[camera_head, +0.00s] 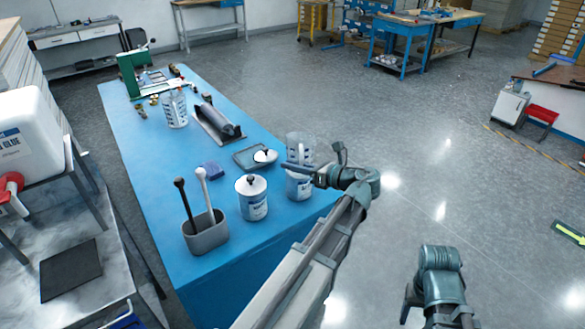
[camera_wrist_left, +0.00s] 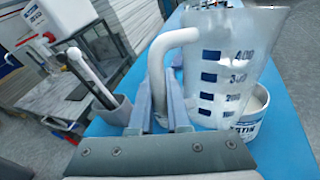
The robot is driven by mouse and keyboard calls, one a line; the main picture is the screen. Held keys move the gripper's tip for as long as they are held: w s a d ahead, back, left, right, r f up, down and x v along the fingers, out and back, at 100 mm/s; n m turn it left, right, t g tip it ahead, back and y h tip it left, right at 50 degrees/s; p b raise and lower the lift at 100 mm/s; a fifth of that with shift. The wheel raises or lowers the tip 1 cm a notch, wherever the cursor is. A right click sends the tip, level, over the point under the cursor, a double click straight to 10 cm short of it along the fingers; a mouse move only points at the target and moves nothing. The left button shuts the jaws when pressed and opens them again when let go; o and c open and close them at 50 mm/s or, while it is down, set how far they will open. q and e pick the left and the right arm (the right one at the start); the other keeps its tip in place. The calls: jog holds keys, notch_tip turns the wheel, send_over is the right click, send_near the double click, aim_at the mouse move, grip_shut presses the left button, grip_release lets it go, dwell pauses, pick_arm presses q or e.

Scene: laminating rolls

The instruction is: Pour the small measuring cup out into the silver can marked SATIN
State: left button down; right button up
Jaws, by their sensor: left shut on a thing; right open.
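The small measuring cup (camera_head: 299,147) is clear, with blue graduations in the left wrist view (camera_wrist_left: 228,75). My left gripper (camera_head: 312,173) is shut on its pale handle (camera_wrist_left: 160,75) and holds the cup nearly upright, leaning slightly. A silver can (camera_head: 298,187) stands on the blue table below the cup, partly hidden by the gripper. In the left wrist view this can (camera_wrist_left: 243,128) looks open with white inside; its partly hidden label appears to read SATIN. My right gripper (camera_head: 440,290) is open, low at the bottom right, its fingers hard to make out, away from the table.
A lidded can (camera_head: 252,198) stands left of the open can. A grey holder (camera_head: 206,237) with two upright handles is at the table's near end. A tray (camera_head: 250,158), a blue block (camera_head: 209,169), a roller (camera_head: 218,123) and a larger measuring cup (camera_head: 174,110) lie farther back.

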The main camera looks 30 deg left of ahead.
jog(key=shift+f, duration=0.3)
dwell(0.5)
notch_tip(320, 180, up, 6)
jog(key=p, duration=0.5)
jog(key=shift+p, duration=0.4)
